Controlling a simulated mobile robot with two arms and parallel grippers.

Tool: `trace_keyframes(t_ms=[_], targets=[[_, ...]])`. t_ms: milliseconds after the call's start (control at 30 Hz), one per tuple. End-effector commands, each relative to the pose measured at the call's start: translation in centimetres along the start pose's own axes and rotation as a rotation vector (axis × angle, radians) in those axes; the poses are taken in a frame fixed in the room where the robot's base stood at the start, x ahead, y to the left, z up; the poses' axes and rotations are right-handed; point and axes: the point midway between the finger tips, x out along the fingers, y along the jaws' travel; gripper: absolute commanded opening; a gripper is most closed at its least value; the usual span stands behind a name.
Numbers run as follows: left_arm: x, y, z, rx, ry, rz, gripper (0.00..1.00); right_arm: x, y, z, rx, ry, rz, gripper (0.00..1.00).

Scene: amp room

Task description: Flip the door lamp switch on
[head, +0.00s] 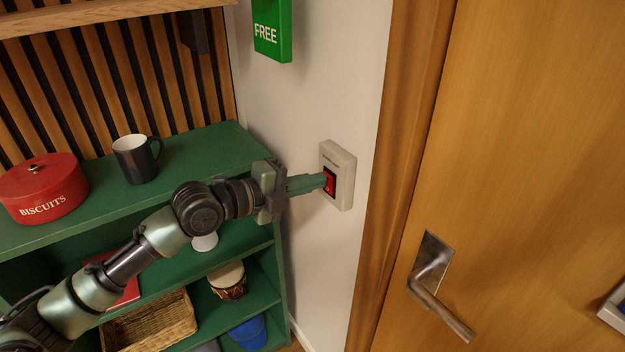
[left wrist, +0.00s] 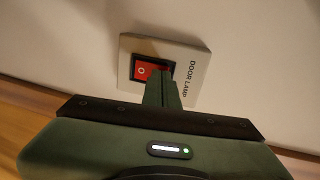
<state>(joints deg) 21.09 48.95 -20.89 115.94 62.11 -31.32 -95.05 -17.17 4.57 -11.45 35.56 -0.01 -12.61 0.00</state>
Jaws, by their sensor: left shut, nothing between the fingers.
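The door lamp switch is a pale wall plate (head: 342,160) with a red rocker (head: 331,181), mounted on the white wall beside the door frame. In the left wrist view the plate (left wrist: 193,66) carries the words DOOR LAMP, and a circle mark shows on the red rocker (left wrist: 145,70). My left gripper (head: 322,182) is shut and empty, its fingertips at the rocker. In the left wrist view its fingers (left wrist: 162,84) cover part of the rocker; whether they touch it I cannot tell. My right gripper is not in view.
A wooden door with a metal handle (head: 432,283) is at the right. A green FREE sign (head: 272,30) hangs above the switch.

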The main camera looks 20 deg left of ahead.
Motion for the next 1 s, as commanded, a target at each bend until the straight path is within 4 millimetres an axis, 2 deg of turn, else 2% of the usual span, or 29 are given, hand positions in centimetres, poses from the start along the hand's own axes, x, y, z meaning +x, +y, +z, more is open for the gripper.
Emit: trace_keyframes(t_ms=[100,200,267,600,700,867,1000], targets=[[0.1,-0.4,0.0,0.001,0.000,0.009,0.00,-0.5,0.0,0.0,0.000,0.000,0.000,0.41],[0.4,-1.3,0.0,0.004,0.001,0.051,0.00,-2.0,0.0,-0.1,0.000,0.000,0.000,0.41],[0.5,-0.3,-0.1,0.000,0.003,0.047,0.00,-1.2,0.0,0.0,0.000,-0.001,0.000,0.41],[0.2,-0.3,-0.2,0.002,0.002,0.051,0.00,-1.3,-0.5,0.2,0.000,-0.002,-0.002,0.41],[-0.8,-0.3,-0.3,0.002,0.002,0.053,0.00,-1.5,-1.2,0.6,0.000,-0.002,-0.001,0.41],[-3.6,-0.2,-0.1,0.001,0.003,0.046,0.00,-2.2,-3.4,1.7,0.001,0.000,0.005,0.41],[-6.4,-0.2,0.3,0.001,0.000,0.039,0.00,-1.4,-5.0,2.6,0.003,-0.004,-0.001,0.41]])
